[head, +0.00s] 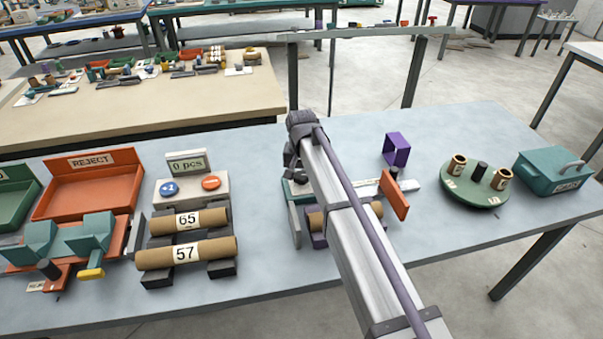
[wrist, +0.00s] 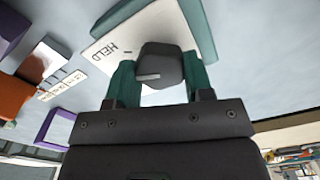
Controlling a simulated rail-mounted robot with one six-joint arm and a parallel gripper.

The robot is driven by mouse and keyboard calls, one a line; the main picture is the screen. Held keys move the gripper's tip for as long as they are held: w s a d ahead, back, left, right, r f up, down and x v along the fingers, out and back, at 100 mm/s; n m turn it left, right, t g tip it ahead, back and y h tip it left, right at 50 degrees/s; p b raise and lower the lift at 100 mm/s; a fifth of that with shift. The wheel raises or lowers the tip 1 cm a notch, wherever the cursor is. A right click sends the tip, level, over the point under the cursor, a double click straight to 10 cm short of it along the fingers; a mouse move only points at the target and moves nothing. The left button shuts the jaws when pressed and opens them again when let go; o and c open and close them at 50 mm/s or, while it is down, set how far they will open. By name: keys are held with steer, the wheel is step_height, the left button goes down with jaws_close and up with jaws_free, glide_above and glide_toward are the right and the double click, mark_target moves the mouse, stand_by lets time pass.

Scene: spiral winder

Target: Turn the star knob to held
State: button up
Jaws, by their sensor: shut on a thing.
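The star knob (wrist: 160,62) is a dark grey, rounded knob with a pale line on one face, seen up close in the wrist view. It stands on a white plate (wrist: 104,40) marked HELD, fixed to a teal base (wrist: 200,28). The word HELD lies up and left of the knob, and the pale line runs roughly leftward. I cannot tell whether it lines up with the mark by HELD. My gripper (wrist: 160,76) is shut on the knob, a teal finger on each side. In the head view my arm hides the knob and most of the winder.
In the head view, an orange plate (head: 395,196) and purple frame (head: 397,149) stand right of my arm. A green turntable (head: 475,183) and teal box (head: 553,170) are further right. Cardboard rolls (head: 187,253) and a red reject tray (head: 92,183) lie left.

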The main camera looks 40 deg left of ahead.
mark_target(302, 175)
steer(key=shift+m, duration=1.1)
steer(key=o, duration=0.9)
step_height(302, 175, up, 11)
steer(key=p, duration=1.1)
steer(key=shift+f, duration=0.15)
